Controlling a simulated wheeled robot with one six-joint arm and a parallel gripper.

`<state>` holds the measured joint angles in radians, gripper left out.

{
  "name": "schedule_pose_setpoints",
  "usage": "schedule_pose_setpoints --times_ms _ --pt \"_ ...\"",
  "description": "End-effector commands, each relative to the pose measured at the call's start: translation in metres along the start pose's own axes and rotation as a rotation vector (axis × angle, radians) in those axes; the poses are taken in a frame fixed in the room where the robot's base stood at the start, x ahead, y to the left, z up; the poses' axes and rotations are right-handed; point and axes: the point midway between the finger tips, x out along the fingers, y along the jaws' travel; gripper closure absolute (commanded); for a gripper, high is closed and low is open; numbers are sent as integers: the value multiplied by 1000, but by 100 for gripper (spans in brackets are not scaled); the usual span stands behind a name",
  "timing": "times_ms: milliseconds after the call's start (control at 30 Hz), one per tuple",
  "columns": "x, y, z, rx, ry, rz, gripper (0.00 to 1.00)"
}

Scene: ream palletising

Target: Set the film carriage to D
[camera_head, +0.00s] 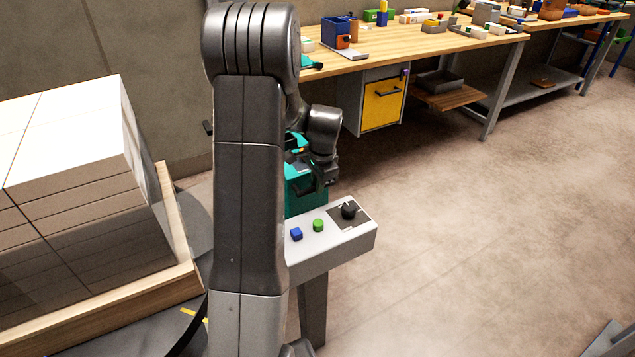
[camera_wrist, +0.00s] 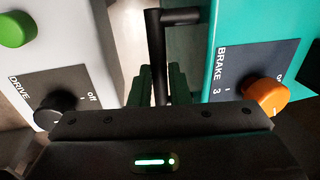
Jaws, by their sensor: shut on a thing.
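The teal carriage body (camera_head: 300,195) stands behind the control panel in the head view, partly hidden by my arm. In the wrist view its teal face (camera_wrist: 225,25) is at the right, with a BRAKE plate and an orange knob (camera_wrist: 267,96). A black bar handle (camera_wrist: 156,45) runs down beside this face. My gripper (camera_wrist: 160,80) is shut on the black handle, its green fingers on either side of it. No mark D shows in either view.
A pale control panel (camera_head: 325,248) carries a blue button (camera_head: 296,234), a green button (camera_head: 318,225) and a black DRIVE knob (camera_head: 348,210). A wrapped ream stack (camera_head: 75,170) stands at the left. A workbench (camera_head: 400,48) is behind.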

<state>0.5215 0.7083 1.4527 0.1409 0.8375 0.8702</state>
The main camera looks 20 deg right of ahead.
Motion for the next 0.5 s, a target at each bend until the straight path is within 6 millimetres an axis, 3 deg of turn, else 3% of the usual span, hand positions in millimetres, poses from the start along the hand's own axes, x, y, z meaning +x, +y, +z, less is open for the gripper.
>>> schedule_pose_setpoints --times_ms 500 --pt "-83 -16 -1 0 3 -5 100"
